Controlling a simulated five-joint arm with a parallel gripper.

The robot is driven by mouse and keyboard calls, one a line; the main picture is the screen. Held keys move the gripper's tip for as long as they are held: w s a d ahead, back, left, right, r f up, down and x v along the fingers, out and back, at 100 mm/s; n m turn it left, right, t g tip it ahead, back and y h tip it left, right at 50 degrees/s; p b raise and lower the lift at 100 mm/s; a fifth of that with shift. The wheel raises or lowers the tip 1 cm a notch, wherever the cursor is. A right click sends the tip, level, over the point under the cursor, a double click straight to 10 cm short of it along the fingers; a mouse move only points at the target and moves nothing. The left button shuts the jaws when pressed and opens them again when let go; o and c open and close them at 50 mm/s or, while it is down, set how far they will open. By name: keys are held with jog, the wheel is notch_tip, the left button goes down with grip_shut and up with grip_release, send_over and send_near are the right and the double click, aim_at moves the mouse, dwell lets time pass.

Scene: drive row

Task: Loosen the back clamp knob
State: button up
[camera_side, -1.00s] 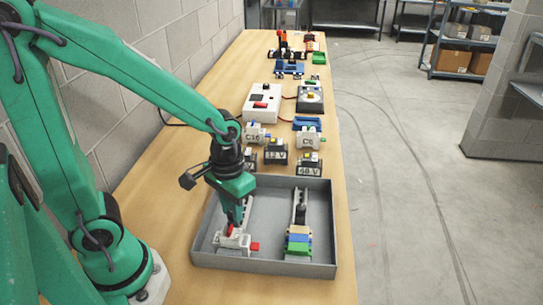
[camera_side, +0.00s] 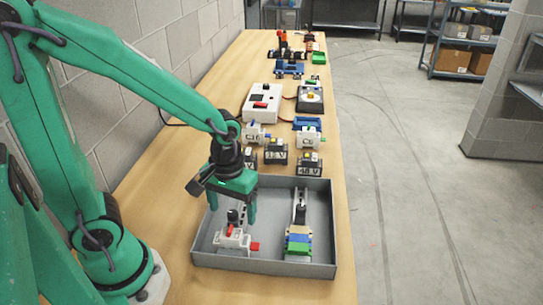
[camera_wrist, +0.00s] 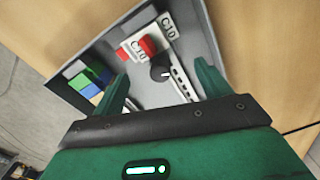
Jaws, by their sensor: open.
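A black clamp knob (camera_side: 233,215) stands on the left rail, just behind the white C10 breakers (camera_side: 232,240) with red levers. In the wrist view, the knob (camera_wrist: 160,69) has a pale mark on its top. My gripper (camera_side: 232,213) is open, with one green finger on each side of that knob and gaps between; how far the fingertips reach down beside it I cannot tell. A second black knob (camera_side: 300,214) stands on the right rail, behind the grey, blue, yellow and green terminal blocks (camera_side: 298,241). My left finger may hide it in the wrist view.
The grey tray (camera_side: 265,266) has raised walls around both rails. Black 12 V and 48 V units (camera_side: 310,166) and a C16 breaker (camera_side: 256,133) stand just behind it. Bare wooden table (camera_side: 170,225) lies left of the tray.

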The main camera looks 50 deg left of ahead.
jog(key=shift+r, duration=3.5)
jog(key=r+t, duration=0.1)
jog(key=r, duration=0.1)
notch_tip(320, 180, up, 6)
jog(key=m+t, duration=0.5)
send_over(232, 213)
jog(key=s+a, duration=0.3)
jog(key=a, duration=0.1)
jog(key=shift+d+f, duration=0.2)
jog(key=shift+d, duration=0.05)
